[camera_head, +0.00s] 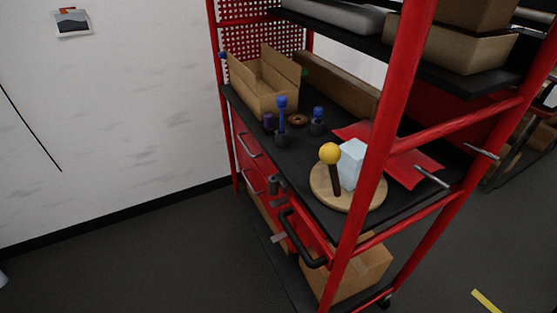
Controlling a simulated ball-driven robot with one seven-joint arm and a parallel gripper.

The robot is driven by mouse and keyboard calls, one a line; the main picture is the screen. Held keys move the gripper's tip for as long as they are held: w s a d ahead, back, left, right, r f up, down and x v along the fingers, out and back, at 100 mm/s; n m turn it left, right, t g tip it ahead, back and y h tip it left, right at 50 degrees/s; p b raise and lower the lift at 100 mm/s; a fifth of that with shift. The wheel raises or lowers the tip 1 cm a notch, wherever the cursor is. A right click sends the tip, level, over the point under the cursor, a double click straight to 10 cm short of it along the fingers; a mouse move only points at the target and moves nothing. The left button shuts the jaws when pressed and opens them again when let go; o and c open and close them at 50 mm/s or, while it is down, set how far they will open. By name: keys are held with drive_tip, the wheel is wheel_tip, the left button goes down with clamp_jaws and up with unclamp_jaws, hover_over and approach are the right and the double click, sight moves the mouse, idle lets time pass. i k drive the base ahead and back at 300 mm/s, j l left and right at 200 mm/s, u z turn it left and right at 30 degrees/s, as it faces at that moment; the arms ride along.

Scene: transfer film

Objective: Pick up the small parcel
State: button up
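No thing is plainly marked as the small parcel. A pale blue-white block (352,164) stands on a round wooden board (369,198) on the black worktop of a red cart. A flat red piece (416,172) lies on the worktop behind it, partly hidden by the cart's red post. An open cardboard box (270,97) stands at the back left of the worktop. A long brown box (340,82) lies behind it. I cannot tell which of these is the parcel. My gripper is not in view.
A yellow ball on a dark stick (330,155) is in front of the block. Blue-topped items (281,120) and a brown ring (298,121) stand near the open box. Red cart posts (377,150) and an upper shelf (440,66) obstruct. Floor (150,260) at left is clear.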

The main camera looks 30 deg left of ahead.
sight(349, 166)
drive_tip(key=i+j+u, duration=0.15)
drive_tip(key=u, duration=0.2)
drive_tip(key=i+j+u, duration=0.15)
drive_tip(key=j+u, duration=0.25)
drive_tip(key=i+j+u, duration=0.1)
drive_tip(key=u, duration=0.25)
drive_tip(key=i, duration=0.1)
